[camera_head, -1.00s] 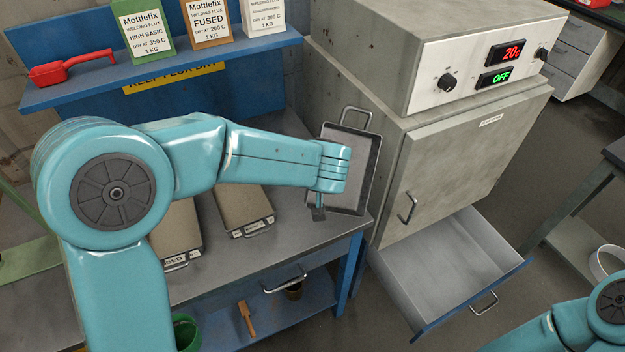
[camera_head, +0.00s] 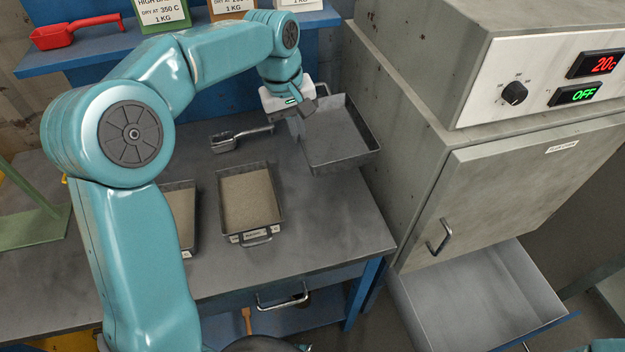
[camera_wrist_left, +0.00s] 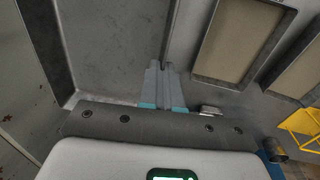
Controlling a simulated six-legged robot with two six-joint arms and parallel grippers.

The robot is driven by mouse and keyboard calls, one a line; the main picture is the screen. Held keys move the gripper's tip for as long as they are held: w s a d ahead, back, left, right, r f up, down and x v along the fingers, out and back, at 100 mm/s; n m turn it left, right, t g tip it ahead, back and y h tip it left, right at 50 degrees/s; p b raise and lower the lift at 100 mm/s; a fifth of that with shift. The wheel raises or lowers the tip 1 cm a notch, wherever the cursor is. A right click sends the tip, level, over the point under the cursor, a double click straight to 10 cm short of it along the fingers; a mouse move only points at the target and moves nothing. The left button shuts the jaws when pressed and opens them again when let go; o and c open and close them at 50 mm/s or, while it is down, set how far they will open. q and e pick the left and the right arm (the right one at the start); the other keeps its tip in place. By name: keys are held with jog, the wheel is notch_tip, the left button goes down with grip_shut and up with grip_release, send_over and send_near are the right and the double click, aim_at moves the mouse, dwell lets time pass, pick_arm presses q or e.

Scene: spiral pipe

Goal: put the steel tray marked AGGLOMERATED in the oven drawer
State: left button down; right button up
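An empty steel tray (camera_head: 335,135) is at the right end of the bench, near the oven. My left gripper (camera_head: 302,108) is at its left rim. In the left wrist view the fingers (camera_wrist_left: 162,78) are close together with the tray's wall running in between them. A second tray (camera_head: 250,198), filled with tan grains, stands on the bench with a front label too small to read. A third filled tray (camera_head: 182,215) is partly hidden by my left arm. The oven drawer (camera_head: 478,300) is pulled open and empty. My right gripper is out of view.
The oven (camera_head: 510,190) has its door shut above the drawer; its displays read 20c and OFF. A metal scoop (camera_head: 240,138) lies behind the filled trays. A blue shelf (camera_head: 90,58) carries a red scoop and flux boxes. Bare bench (camera_head: 330,225) lies in front of the empty tray.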

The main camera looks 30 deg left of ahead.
pick_arm(q)
notch_tip(320, 180, down, 11)
jog(key=shift+s, duration=0.1)
notch_tip(320, 180, down, 5)
jog(key=c, duration=1.3)
grip_release()
jog(key=shift+f, duration=0.15)
jog(key=shift+o, duration=0.2)
notch_tip(320, 180, up, 12)
jog(key=s+a, duration=0.1)
jog(key=shift+s, duration=0.2)
